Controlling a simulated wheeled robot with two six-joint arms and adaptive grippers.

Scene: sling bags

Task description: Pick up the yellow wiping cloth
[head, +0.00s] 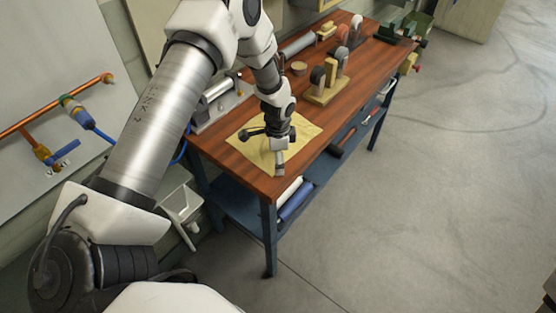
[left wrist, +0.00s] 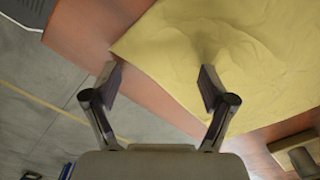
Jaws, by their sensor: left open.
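The yellow wiping cloth (head: 256,154) lies spread and slightly wrinkled on the near end of the wooden workbench top in the head view. In the left wrist view the cloth (left wrist: 225,55) fills the upper right, with raised folds and its corner near the bench edge. My left gripper (head: 279,165) is over the cloth, pointing down. In the left wrist view the left gripper (left wrist: 158,78) is open and empty, one finger over the cloth and the other near the bench edge. Whether the fingers touch the cloth is unclear. My right gripper is not in view.
The workbench (head: 220,156) has a metal device (head: 217,98) beside the cloth and a wooden stand with round dark parts (head: 327,85) farther along. Rolls (head: 295,200) lie on the blue lower shelf. Open concrete floor (head: 430,200) lies to the right.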

